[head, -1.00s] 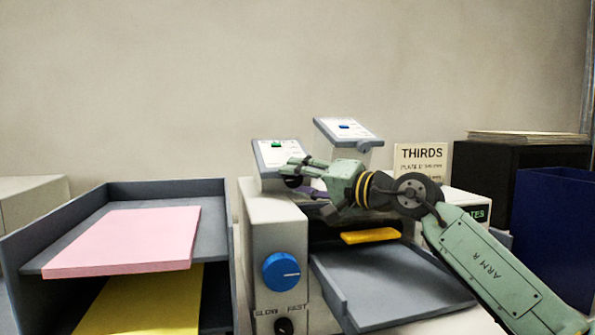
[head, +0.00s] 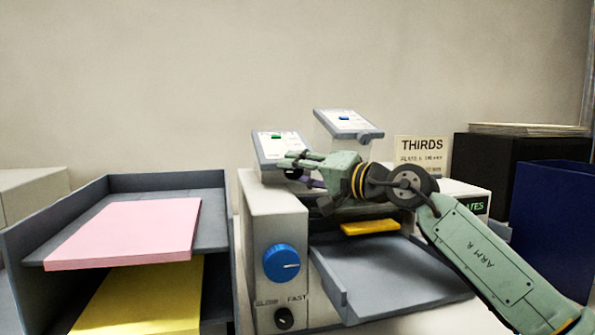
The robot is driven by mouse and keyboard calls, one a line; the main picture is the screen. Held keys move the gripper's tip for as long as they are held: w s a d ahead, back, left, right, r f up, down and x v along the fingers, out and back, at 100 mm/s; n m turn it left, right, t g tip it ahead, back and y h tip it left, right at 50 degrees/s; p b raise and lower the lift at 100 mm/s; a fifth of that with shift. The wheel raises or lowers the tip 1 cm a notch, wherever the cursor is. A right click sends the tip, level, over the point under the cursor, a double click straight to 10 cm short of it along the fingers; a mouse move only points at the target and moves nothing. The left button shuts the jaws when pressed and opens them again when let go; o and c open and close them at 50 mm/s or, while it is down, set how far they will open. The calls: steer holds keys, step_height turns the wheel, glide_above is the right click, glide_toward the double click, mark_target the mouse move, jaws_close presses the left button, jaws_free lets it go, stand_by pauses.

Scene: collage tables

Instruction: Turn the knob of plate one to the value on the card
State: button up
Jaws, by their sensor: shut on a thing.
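Two tilted plates stand on the grey machine. The left plate (head: 266,147) carries a green marker; the right plate (head: 348,121) carries a blue one and a grey knob (head: 369,136) at its lower right edge. My gripper (head: 290,164) is at the lower right of the left plate, shut on its dark knob (head: 293,174), which the fingers partly cover. I cannot tell the knob's setting or which plate is number one. The cream card (head: 422,149) reads "THIRDS"; its smaller lines mention a plate but are too small to read fully.
The machine has a large blue dial (head: 281,263) and a small black SLOW/FAST knob (head: 284,318) in front. A grey tray (head: 395,275) and yellow piece (head: 370,226) lie below my arm. Left is a paper rack (head: 215,187); right are a black box (head: 500,165) and blue bin (head: 550,225).

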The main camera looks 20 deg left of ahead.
steer(key=shift+f+b, duration=0.2)
steer(key=shift+b, duration=0.45)
steer(key=shift+r, duration=0.15)
steer(key=o, duration=0.9)
steer(key=shift+c, duration=0.2)
steer(key=shift+d, duration=0.1)
steer(key=v, duration=1.2)
steer(key=shift+s+r, duration=0.1)
